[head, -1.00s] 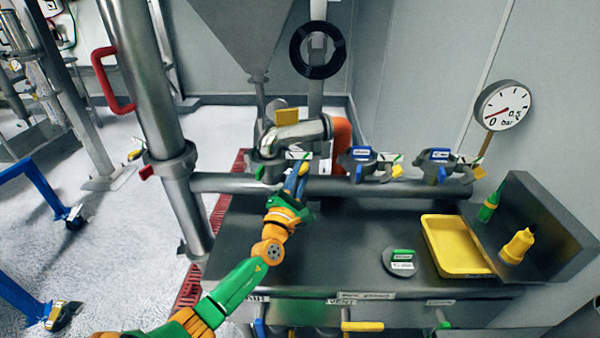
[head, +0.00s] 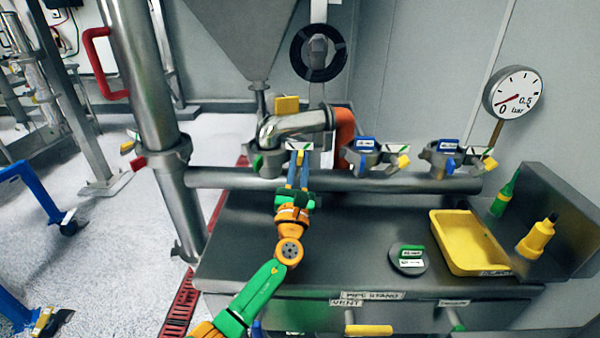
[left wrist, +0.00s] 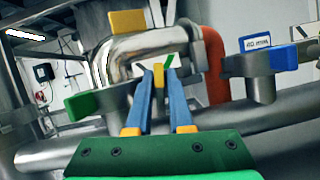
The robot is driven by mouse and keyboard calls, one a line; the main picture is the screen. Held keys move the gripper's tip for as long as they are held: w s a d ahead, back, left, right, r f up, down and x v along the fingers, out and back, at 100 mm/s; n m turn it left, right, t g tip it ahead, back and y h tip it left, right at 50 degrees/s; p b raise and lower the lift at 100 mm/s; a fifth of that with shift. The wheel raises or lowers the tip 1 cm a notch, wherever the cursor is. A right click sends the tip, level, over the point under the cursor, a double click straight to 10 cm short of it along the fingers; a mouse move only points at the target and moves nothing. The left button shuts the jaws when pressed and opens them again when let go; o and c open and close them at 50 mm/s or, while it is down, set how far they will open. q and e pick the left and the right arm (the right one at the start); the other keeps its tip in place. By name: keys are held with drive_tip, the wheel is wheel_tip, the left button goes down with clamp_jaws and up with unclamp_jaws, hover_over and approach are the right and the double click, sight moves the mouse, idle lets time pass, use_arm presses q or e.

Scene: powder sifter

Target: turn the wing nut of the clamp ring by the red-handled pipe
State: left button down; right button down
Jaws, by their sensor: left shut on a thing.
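The vertical steel pipe with a red handle (head: 103,62) stands at the left in the head view. Its clamp ring (head: 168,157) has a red tab (head: 139,163) and a yellow piece (head: 127,147) at its left. My left gripper (head: 298,161) is away from that ring, at the clamp ring (head: 268,164) under the shiny elbow pipe. In the left wrist view its blue fingers (left wrist: 159,75) are shut on a small yellow piece (left wrist: 158,79), apparently this ring's wing nut. The fingers partly hide it. This ring's green tab (left wrist: 92,104) is to the left. My right gripper is out of view.
Two more clamp rings with blue tabs (head: 366,143) (head: 447,146) sit along the horizontal pipe (head: 330,182). A yellow tray (head: 437,231), a green-topped disc (head: 408,260) and a yellow bottle (head: 536,240) are on the bench. A gauge (head: 514,92) stands at right.

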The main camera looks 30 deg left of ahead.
sight(299, 167)
use_arm(q)
drive_tip(key=n+g+y+b, duration=0.1)
drive_tip(key=n, duration=0.1)
drive_tip(key=n+y+b, duration=0.1)
drive_tip(key=n, duration=0.2)
drive_tip(key=n+g+y+b, duration=0.1)
drive_tip(key=n, duration=0.2)
drive_tip(key=shift+a+f+g+b, duration=0.1)
drive_tip(key=shift+a+g+b, duration=0.05)
drive_tip(key=shift+g+b, duration=0.15)
drive_tip(key=shift+s+a+n+g+y+b, duration=0.1)
drive_tip(key=shift+n+g+y+b, duration=0.5)
drive_tip(key=shift+n, duration=0.95)
drive_tip(key=shift+n+g+y+b, duration=0.4)
drive_tip(key=shift+n+g, duration=0.3)
drive_tip(key=shift+n, duration=1.15)
drive_tip(key=c, duration=1)
unclamp_jaws()
drive_tip(key=shift+o, duration=0.3)
drive_tip(key=b+v, duration=0.1)
drive_tip(key=v, duration=0.6)
